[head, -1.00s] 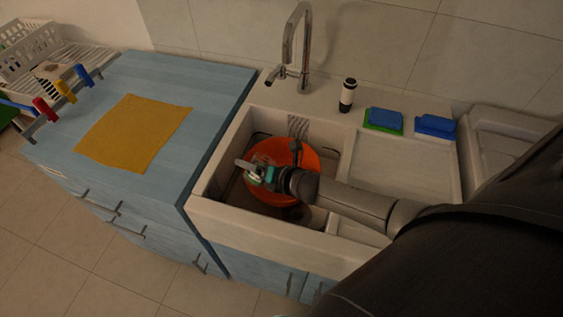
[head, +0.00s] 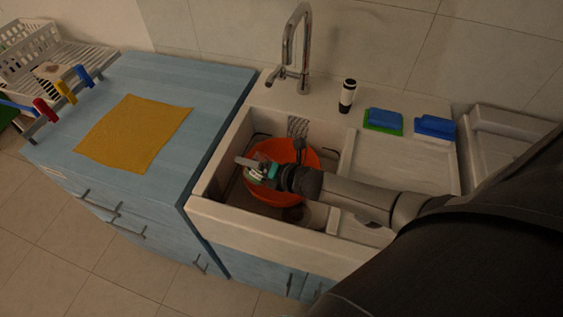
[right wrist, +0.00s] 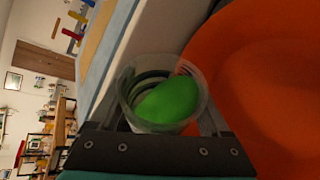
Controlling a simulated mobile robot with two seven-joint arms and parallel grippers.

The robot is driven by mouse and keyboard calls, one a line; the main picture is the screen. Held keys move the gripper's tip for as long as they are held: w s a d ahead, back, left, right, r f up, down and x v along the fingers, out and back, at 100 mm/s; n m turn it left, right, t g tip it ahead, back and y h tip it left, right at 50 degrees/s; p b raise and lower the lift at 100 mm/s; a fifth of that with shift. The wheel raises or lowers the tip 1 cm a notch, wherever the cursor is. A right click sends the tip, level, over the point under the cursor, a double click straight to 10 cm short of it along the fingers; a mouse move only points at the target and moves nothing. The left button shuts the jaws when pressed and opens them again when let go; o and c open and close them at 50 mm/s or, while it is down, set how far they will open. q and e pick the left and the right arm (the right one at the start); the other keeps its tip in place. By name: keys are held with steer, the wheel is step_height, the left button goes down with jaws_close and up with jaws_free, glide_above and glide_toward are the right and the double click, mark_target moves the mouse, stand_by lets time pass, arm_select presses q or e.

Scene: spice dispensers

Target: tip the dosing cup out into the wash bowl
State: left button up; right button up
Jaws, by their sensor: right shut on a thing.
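The dosing cup (right wrist: 137,112) is clear, with a bright green mass (right wrist: 168,100) inside, in the right wrist view. My right gripper (head: 253,169) is shut on the cup, one finger on each side of it. The orange wash bowl (head: 297,190) sits in the left sink basin. In the head view the gripper and cup are over the left part of the bowl. The bowl (right wrist: 270,75) fills the right side of the wrist view, beside and beyond the cup. The wrist view is strongly tilted. My left gripper is not in view.
The white sink (head: 232,225) rims the bowl, with a chrome tap (head: 288,45) behind it. A dark-and-white bottle (head: 347,97) and blue-and-green sponges (head: 383,119) stand right of the tap. A yellow cloth (head: 133,133) lies on the blue counter; red, yellow and blue dispensers (head: 66,92) stand left.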

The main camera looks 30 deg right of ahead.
mark_target(259, 153)
steer(key=shift+r, duration=0.1)
steer(key=shift+f+m+y+b, duration=0.4)
steer(key=shift+m+y+b, duration=0.25)
steer(key=shift+b, duration=0.25)
stand_by(0.5)
steer(key=shift+r+m+y+b, duration=0.35)
steer(key=shift+m+y, duration=0.1)
steer(key=shift+m, duration=0.1)
stand_by(0.8)
steer(key=shift+w+d+r+m+y+b, duration=0.15)
steer(key=shift+d+m+y+b, duration=0.1)
steer(key=shift+d+m+b, duration=0.15)
steer(key=shift+w+d+r+m+y+b, duration=0.1)
steer(key=shift+d+r+m+y+b, duration=0.15)
steer(key=shift+d, duration=0.25)
stand_by(0.5)
steer(key=shift+d+r+m+t+y, duration=0.15)
steer(key=shift+r+m+t+y, duration=0.15)
steer(key=shift+r+m, duration=0.5)
stand_by(0.5)
steer(key=shift+r, duration=0.25)
